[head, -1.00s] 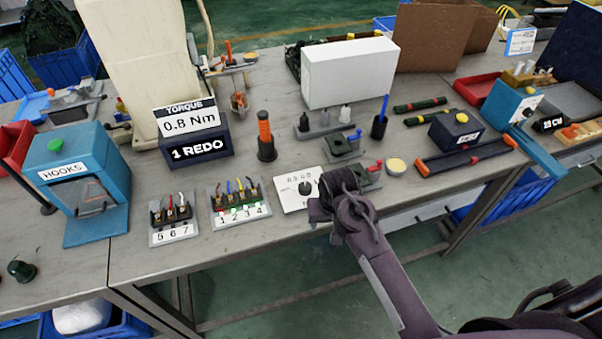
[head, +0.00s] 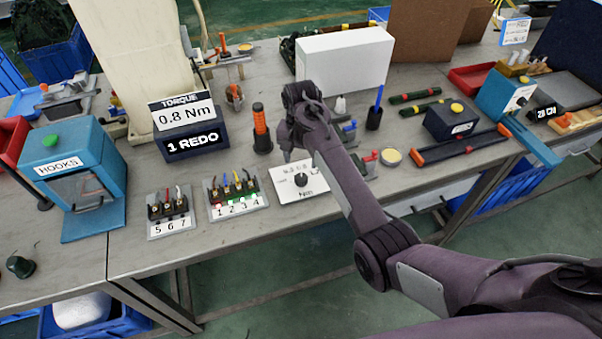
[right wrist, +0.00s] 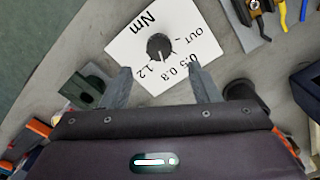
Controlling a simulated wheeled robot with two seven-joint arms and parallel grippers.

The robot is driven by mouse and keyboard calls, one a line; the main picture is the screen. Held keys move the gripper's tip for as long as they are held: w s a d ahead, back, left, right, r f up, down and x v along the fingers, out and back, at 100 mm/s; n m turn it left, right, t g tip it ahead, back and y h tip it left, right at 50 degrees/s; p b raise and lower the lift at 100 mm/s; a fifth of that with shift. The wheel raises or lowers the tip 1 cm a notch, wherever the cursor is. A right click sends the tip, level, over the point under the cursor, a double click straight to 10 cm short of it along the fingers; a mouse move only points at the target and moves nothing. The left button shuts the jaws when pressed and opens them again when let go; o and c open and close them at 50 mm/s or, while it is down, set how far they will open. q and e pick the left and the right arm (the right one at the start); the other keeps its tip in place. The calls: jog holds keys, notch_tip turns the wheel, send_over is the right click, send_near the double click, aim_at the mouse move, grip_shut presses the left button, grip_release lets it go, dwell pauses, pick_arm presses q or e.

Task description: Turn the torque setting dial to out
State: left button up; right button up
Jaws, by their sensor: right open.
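The torque setting dial is a dark round knob (head: 301,180) on a white card (head: 284,187) near the table's front edge. In the right wrist view the knob (right wrist: 160,46) sits on the card (right wrist: 125,41), marked OUT, 0.5, 0.8, 1.2 and Nm. Its light pointer faces the 0.8 and 1.2 side; I cannot tell exactly which mark. The torque display (head: 184,118) reads 0.8 Nm. My right gripper (head: 297,154) is open and empty. Its fingertips (right wrist: 158,73) point at the card, apart from the knob. My left gripper is not in view.
Left of the card stand the 1-2-3-4 terminal block (head: 237,213) and the 5-6-7 block (head: 172,232). An orange-handled screwdriver (head: 261,127) stands upright behind. A white box (head: 345,60) stands behind.

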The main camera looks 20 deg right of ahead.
aim_at(301, 177)
notch_tip(301, 177, down, 7)
jog(key=shift+f, duration=0.15)
jog(key=shift+c, duration=0.4)
jog(key=shift+p, duration=0.3)
jog(key=c, duration=0.9)
